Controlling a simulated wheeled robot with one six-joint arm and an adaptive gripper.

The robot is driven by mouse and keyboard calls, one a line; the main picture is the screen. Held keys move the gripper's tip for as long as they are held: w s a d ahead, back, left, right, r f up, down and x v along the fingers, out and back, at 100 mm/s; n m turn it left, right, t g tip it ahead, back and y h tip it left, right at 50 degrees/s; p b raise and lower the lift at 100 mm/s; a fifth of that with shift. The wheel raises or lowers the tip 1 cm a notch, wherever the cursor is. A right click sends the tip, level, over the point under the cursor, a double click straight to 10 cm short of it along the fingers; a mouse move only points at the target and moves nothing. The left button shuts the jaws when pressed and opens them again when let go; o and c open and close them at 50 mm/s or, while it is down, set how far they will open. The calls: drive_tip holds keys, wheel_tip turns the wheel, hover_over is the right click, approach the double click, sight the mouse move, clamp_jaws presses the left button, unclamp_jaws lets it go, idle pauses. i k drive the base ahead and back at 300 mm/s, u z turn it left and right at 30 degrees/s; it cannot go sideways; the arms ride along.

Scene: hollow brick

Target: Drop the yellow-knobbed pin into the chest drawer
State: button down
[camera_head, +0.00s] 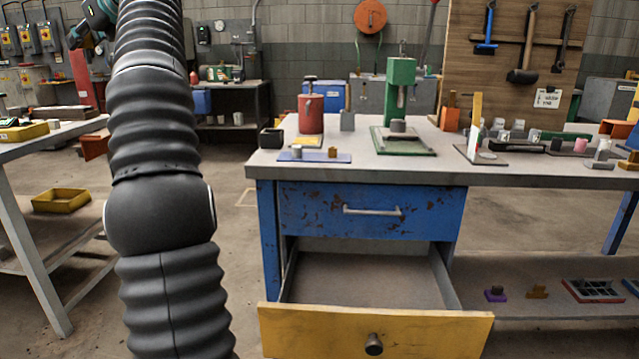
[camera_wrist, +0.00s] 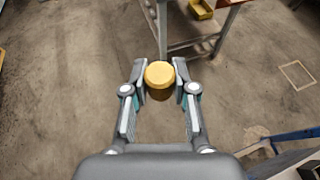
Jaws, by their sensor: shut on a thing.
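My gripper (camera_wrist: 160,70) is shut on the yellow-knobbed pin in the wrist view. The pin's round yellow knob (camera_wrist: 159,76) sits between the fingertips; the rest of the pin is hidden beneath it. Bare floor lies below. In the head view, the chest's lower drawer (camera_head: 375,331) has a yellow front with a dark round knob and is pulled open. Its grey inside (camera_head: 365,278) looks empty. The blue upper drawer (camera_head: 370,212) with a bar handle is closed. The pin is not clearly visible in the head view.
The workbench top (camera_head: 362,163) above the chest carries a red canister (camera_head: 311,113), a green press (camera_head: 399,92) and small parts. A side table (camera_head: 60,133) stands left, with a yellow tray (camera_head: 60,200) on its shelf. Open floor lies between table and chest.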

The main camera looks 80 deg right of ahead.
sight(386, 301)
drive_tip(key=i, duration=0.95)
drive_tip(key=z, duration=2.95)
